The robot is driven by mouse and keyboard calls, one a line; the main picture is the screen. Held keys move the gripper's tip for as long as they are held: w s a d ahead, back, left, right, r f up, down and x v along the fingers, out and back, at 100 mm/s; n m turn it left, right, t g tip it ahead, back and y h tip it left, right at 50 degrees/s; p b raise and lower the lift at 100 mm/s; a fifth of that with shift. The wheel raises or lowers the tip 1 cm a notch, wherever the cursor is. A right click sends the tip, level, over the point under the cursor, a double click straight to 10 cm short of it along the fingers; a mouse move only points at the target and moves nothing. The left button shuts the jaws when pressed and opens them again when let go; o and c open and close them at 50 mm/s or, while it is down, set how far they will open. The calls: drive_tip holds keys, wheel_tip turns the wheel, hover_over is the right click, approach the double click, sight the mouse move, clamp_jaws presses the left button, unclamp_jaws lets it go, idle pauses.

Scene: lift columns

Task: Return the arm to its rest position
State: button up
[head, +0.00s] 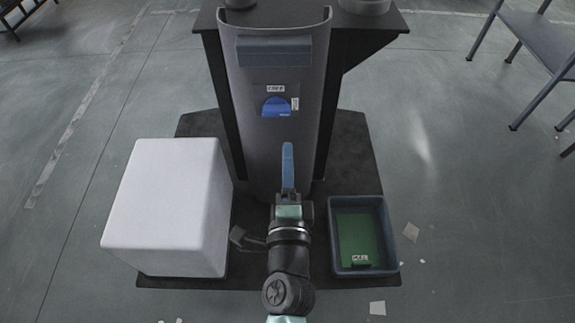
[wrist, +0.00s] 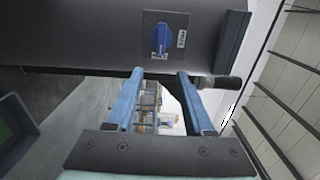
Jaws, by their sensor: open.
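My gripper (head: 288,150) is at the middle of the head view, in front of the curved dark panel of a column (head: 225,60). Its blue fingers point toward the column, and one finger hides the other there. In the wrist view my gripper (wrist: 160,75) is open, with its two blue fingers apart and nothing held between them. The knob also shows in the wrist view (wrist: 163,38), past the fingertips. Whether the fingers touch the panel is unclear.
A white block (head: 165,205) stands left of my arm. A dark blue bin (head: 334,250) with a green bottom stands right of it. A dark shelf (head: 370,40) flanks the column. A grey bench (head: 535,38) is at upper right. Small paper scraps (head: 411,232) lie on the open floor.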

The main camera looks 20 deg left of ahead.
drive_tip(key=shift+s, duration=0.35)
idle(0.3)
drive_tip(key=w+d+r+n+t+y, duration=0.15)
drive_tip(key=r+n, duration=0.35)
drive_tip(key=r, duration=0.9)
drive_tip(key=w+r+n+t, duration=0.25)
drive_tip(key=r+n, duration=0.25)
drive_tip(key=r, duration=0.9)
drive_tip(key=s+d+r+n+t+h, duration=0.35)
drive_tip(key=s+r, duration=0.25)
drive_tip(key=r, duration=0.6)
drive_tip(key=s+d+r+n+t+h, duration=0.25)
drive_tip(key=s+d+r, duration=0.3)
drive_tip(key=r, duration=0.55)
wheel_tip(320, 180, up, 26)
drive_tip(key=m+p, duration=0.1)
drive_tip(key=p, duration=2.5)
drive_tip(key=shift+s+a, duration=0.2)
drive_tip(key=shift+a, duration=0.2)
drive_tip(key=shift+h, duration=0.25)
